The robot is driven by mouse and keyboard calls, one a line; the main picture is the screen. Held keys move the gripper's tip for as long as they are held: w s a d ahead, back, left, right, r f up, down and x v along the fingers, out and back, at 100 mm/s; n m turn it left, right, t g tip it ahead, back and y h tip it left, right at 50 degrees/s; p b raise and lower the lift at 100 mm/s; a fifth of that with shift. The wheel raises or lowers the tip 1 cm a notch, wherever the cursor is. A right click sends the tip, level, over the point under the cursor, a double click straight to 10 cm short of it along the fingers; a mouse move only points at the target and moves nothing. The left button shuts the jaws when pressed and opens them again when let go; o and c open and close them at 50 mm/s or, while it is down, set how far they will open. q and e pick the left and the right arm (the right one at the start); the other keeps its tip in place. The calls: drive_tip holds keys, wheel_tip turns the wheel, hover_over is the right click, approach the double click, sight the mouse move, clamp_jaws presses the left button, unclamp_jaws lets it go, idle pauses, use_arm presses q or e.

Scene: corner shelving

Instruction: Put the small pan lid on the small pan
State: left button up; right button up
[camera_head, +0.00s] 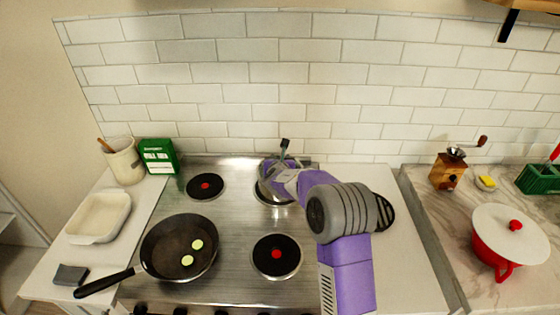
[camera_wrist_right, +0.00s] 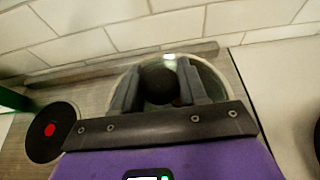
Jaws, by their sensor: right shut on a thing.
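My right gripper (camera_head: 270,172) reaches over the back right of the stove. In the right wrist view the gripper (camera_wrist_right: 160,90) is shut on the dark round knob (camera_wrist_right: 160,84) of the small pan lid, which has clear glass and a pale rim (camera_wrist_right: 212,78). A black handle (camera_head: 284,146) sticks up behind the gripper, toward the wall. It seems to belong to the small pan, whose body is mostly hidden under the lid and gripper. I cannot tell whether the lid touches the pan. My left gripper is not in view.
A black frying pan (camera_head: 163,262) with pale green slices stands front left. Bare burners (camera_head: 190,188) (camera_head: 288,266) lie back left and front right. A green box (camera_head: 159,162) and a crock (camera_head: 122,166) stand left. A red pot (camera_head: 495,255) stands on the right counter.

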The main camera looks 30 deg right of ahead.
drive_tip(key=shift+r, duration=0.1)
drive_tip(key=o, duration=1.3)
drive_tip(key=shift+s, duration=0.1)
drive_tip(key=v, duration=0.7)
drive_tip(key=shift+s+a+r, duration=0.1)
drive_tip(key=shift+s+a, duration=0.05)
